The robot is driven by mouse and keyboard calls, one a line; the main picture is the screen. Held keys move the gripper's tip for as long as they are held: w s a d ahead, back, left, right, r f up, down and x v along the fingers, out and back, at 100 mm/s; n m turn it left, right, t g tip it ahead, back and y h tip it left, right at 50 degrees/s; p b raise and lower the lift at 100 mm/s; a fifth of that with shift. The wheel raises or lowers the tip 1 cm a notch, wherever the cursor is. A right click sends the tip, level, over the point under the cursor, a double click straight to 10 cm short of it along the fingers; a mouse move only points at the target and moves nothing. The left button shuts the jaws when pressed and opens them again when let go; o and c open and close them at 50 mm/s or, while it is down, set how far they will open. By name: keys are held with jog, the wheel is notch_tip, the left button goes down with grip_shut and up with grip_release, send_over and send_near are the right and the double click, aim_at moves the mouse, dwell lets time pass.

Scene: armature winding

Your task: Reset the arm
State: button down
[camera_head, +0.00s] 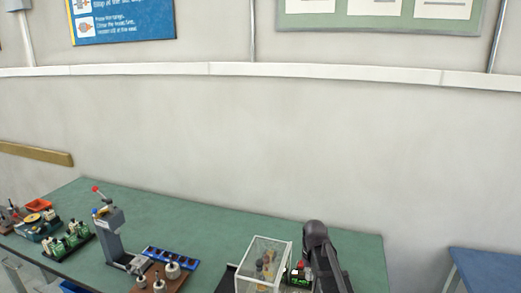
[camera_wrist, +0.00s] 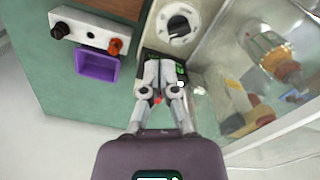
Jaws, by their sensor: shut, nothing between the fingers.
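My arm (camera_head: 318,245) shows in the head view as a dark link at the table's right part, just right of the clear case. My gripper (camera_wrist: 161,68) shows in the wrist view with its two pale fingers close together and nothing held between them. The fingertips are over or in front of a grey unit with a black dial (camera_wrist: 178,24); I cannot tell whether they touch it. In the head view the fingers are hidden.
The clear case (camera_head: 280,262) stands left of my arm; its wall (camera_wrist: 215,75) is close right of my fingers. A purple tray (camera_wrist: 97,66) and white terminal box (camera_wrist: 88,36) lie left. A press (camera_head: 108,232) and blue tray (camera_head: 148,252) stand farther left.

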jog(key=s+m, duration=0.1)
jog(key=s, duration=1.3)
dwell(1.4)
